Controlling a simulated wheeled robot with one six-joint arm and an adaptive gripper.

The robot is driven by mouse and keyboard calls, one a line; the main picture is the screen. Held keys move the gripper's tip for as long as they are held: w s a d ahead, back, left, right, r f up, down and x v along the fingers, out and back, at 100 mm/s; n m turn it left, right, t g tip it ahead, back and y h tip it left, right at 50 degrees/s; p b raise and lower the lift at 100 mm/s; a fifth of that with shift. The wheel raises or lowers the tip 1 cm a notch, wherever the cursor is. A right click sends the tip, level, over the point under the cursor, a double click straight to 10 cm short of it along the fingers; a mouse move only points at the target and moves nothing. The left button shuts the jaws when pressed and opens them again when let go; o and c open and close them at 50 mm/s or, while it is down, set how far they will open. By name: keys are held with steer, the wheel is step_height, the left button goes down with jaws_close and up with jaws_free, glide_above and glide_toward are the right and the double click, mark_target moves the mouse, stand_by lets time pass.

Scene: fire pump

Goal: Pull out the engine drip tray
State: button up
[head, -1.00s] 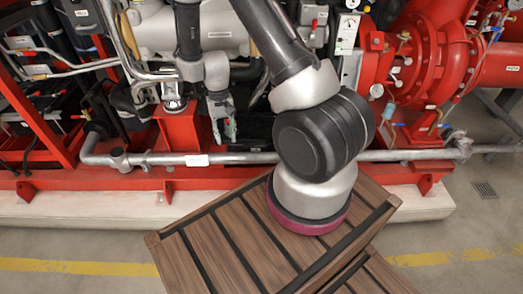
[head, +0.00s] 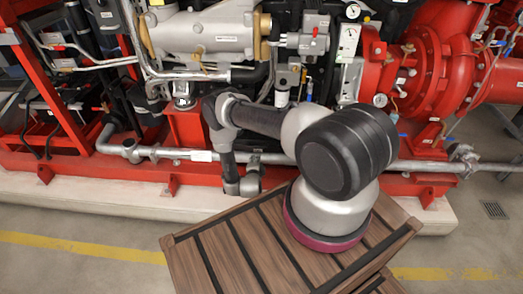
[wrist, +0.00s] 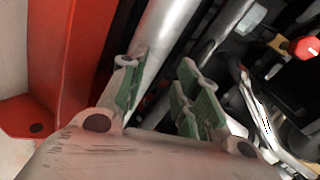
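I cannot make out the engine drip tray for certain. The space under the engine behind the silver pipe (head: 300,159) is dark and partly covered by my arm. In the wrist view my gripper (wrist: 158,76) is open, its green-padded fingers apart with nothing clearly held. The silver pipe also shows in the wrist view (wrist: 168,32), running past the left finger and behind the gap. A dark long edge (wrist: 197,55) runs beside it; I cannot tell whether it belongs to the tray. In the head view my wrist is low, in front of the pipe, and the fingers are mostly hidden.
A red base frame (head: 110,175) runs along the pump set, with a red upright (wrist: 88,60) close left of my gripper. A pale plinth (head: 90,200) lies below. A red pump (head: 440,65) stands at right. Grey floor (head: 60,265) is open at front left.

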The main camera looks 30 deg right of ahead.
steer(key=w+d+m, duration=0.1)
steer(key=w, duration=0.1)
steer(key=w+d+r+t, duration=0.1)
steer(key=w+d, duration=0.1)
steer(key=w+d+r+m+h, duration=0.1)
steer(key=w+d, duration=0.1)
steer(key=w, duration=0.1)
steer(key=shift+w+r+m+t, duration=0.1)
steer(key=shift+m+t, duration=0.2)
steer(key=shift+a, duration=0.1)
steer(key=shift+c, duration=0.5)
jaws_close()
